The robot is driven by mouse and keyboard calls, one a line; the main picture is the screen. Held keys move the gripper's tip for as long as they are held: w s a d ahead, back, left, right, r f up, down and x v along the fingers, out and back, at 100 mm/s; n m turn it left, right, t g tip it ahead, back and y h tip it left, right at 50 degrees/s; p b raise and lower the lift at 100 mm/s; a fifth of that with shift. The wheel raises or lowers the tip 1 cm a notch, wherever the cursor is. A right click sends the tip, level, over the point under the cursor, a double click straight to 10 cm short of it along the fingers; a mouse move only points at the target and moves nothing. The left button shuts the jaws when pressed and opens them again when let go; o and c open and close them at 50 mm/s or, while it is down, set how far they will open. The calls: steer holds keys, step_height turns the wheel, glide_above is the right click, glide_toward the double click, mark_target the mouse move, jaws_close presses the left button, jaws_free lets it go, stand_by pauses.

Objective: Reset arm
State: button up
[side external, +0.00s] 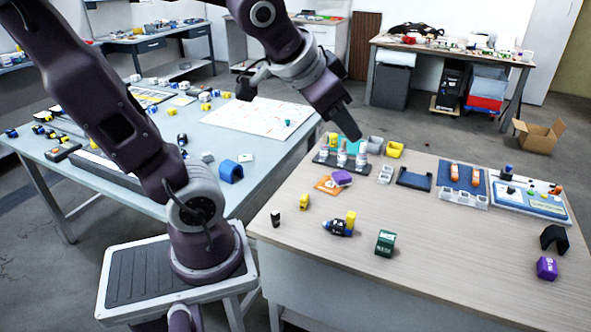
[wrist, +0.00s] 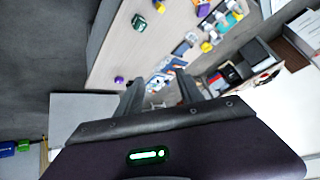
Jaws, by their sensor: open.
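My gripper (side external: 350,130) is raised over the back left part of the wooden table (side external: 430,255), close in the picture to a dark rack with white bottles (side external: 342,155). Its height above the rack is hard to tell. In the wrist view the two dark fingers of my gripper (wrist: 160,92) stand apart with nothing held between them. The tabletop (wrist: 120,60) and its objects lie beyond the fingers in that view.
On the table are a green box (side external: 385,243), a purple box (side external: 546,268), a dark blue and yellow item (side external: 340,228), a black arch (side external: 554,238) and a blue-white tray (side external: 530,202). The table's front middle is bare. A grey-blue table (side external: 90,205) stands left.

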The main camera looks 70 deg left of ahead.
steer(key=s+d+f+g+h, duration=0.2)
steer(key=s+d+f, duration=0.1)
steer(key=s+d, duration=0.4)
steer(key=s, duration=0.3)
steer(key=shift+s+d+f+h, duration=0.15)
steer(key=shift+s+d+h, duration=0.05)
steer(key=shift+s+h, duration=0.2)
steer(key=shift+o, duration=0.6)
steer(key=shift+w, duration=0.1)
steer(key=shift+a, duration=0.1)
